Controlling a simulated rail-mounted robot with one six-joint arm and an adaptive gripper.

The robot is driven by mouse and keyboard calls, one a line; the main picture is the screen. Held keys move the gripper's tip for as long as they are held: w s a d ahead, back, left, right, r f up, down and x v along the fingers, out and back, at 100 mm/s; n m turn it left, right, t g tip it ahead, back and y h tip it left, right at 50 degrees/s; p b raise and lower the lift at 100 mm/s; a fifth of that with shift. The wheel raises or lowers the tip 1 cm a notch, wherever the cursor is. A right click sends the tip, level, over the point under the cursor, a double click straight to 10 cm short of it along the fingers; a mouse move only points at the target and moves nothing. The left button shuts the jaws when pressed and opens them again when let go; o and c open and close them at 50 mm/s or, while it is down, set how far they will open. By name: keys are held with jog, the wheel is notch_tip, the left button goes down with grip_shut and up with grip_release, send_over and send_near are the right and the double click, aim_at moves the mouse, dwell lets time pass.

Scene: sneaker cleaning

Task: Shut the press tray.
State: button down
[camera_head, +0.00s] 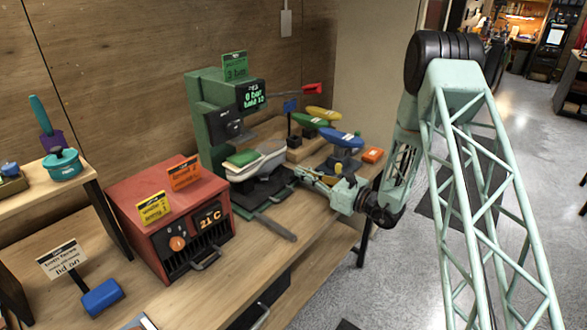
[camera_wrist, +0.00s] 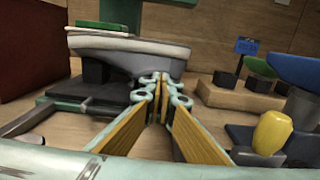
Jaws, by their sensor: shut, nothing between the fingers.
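The green press (camera_head: 207,125) stands against the wooden wall, its screen reading 0 bar. Its dark tray (camera_head: 258,194) lies low at the press's front, with a bar (camera_head: 273,226) reaching toward the bench's front edge. A grey-white shoe-shaped piece (camera_head: 262,163) with a green pad (camera_head: 242,158) sits above the tray; it also shows in the wrist view (camera_wrist: 120,45). My gripper (camera_head: 299,172) is shut and empty, just right of the tray and the shoe-shaped piece. In the wrist view its fingertips (camera_wrist: 160,85) meet in front of that piece; contact cannot be told.
A red heater box (camera_head: 170,220) reading 21°C stands left of the press. The bench front between heater and my arm is mostly clear.

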jog(key=shift+v, duration=1.95)
